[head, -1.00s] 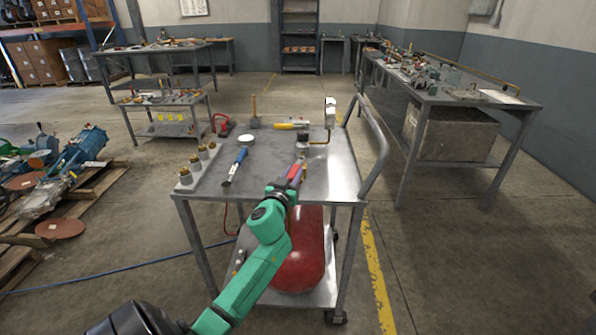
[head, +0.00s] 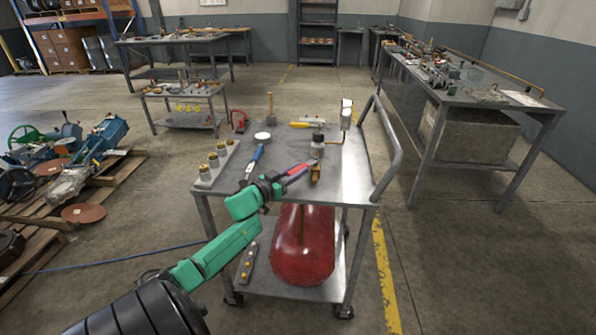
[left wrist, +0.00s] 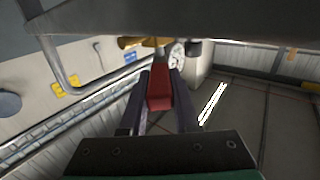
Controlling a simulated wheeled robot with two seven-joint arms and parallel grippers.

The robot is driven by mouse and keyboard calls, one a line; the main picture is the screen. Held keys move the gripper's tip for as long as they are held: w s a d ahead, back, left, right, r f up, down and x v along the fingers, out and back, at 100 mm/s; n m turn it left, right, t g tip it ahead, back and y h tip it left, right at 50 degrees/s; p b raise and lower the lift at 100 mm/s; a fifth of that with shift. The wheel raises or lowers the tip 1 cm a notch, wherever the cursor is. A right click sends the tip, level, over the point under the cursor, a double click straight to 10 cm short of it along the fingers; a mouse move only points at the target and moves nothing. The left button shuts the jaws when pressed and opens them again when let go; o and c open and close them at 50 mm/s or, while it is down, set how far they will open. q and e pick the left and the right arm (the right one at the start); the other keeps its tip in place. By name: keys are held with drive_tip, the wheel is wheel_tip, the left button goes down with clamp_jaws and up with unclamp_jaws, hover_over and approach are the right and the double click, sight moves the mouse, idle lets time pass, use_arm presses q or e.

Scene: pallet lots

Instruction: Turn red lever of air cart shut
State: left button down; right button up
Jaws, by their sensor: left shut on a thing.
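The air cart (head: 350,188) is a grey metal cart with a red tank (head: 303,245) on its lower shelf. A brass valve (head: 315,174) stands near the front edge of its top. The red lever (head: 299,168) extends left from the valve in the head view. My left gripper (head: 297,174) is shut on the lever, its purple-grey fingers on either side. In the left wrist view the red lever (left wrist: 159,90) sits between the two fingers, with brass (left wrist: 130,42) beyond it. The fingers partly hide the lever. My right gripper is not in view.
The cart's handle (head: 390,150) rises at right.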

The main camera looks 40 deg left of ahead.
use_arm(q)
drive_tip(key=c, duration=0.6)
unclamp_jaws()
drive_tip(key=shift+c, duration=0.2)
